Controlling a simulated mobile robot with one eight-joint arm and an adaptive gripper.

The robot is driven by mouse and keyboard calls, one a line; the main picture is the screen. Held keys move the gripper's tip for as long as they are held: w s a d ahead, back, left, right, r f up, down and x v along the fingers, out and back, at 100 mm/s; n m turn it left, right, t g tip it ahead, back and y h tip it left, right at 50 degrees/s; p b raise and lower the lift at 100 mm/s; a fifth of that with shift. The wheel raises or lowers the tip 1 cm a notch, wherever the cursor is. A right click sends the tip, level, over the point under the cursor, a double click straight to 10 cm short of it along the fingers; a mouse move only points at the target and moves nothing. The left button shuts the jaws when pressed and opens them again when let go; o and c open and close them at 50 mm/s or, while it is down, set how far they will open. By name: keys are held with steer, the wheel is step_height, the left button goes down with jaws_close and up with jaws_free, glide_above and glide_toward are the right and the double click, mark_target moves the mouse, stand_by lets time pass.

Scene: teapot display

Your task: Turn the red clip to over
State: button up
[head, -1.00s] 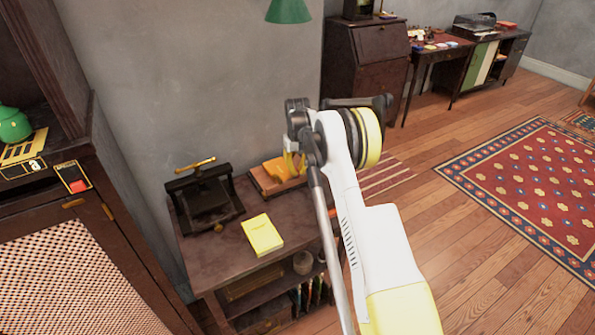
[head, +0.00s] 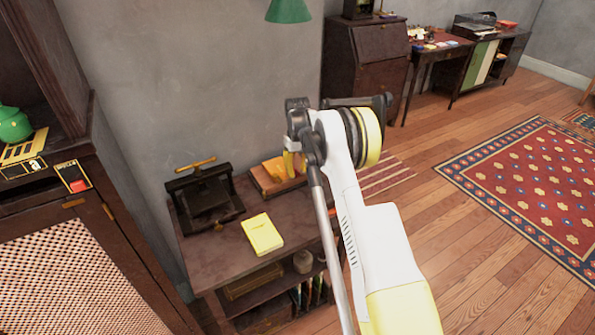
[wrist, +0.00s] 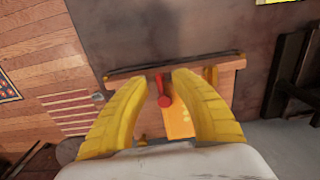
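The red clip (wrist: 165,99) shows in the wrist view as a small red piece with a rounded end, between the two yellow fingers of my gripper (wrist: 162,77). The fingers are apart, with a gap on either side of the clip; contact is not clear. The clip is at a wooden board (wrist: 223,83) with a dark bar across it and an orange-yellow sheet (wrist: 180,122). In the head view my gripper (head: 291,166) is over the board (head: 262,186) on the low shelf unit, and the clip is hidden there.
A black press (head: 205,195) with a yellow handle stands left of the board. A yellow booklet (head: 262,233) lies in front on the shelf top (head: 215,250). A cabinet (head: 70,245) stands at the left, and the wall (head: 210,80) is behind. Open floor lies to the right.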

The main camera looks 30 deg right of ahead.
step_height(320, 180, up, 12)
stand_by(0.6)
stand_by(0.4)
step_height(320, 180, up, 11)
steer(key=t, duration=0.2)
glide_above(297, 171)
steer(key=s+a, duration=0.5)
steer(key=a, duration=0.1)
steer(key=s+a+r+t, duration=0.1)
steer(key=s+a+r, duration=0.3)
steer(key=s, duration=0.2)
steer(key=s+a+r+t, duration=0.1)
steer(key=s+a+r, duration=0.3)
steer(key=s, duration=0.2)
steer(key=s+a+f+t, duration=0.1)
steer(key=s+a+f, duration=0.2)
steer(key=s, duration=0.8)
steer(key=s+a+f+t, duration=0.2)
steer(key=s+a+f, duration=0.1)
steer(key=s, duration=0.7)
steer(key=shift+s+a+f+m, duration=0.15)
steer(key=shift+s+a+m, duration=0.2)
steer(key=shift+a, duration=0.2)
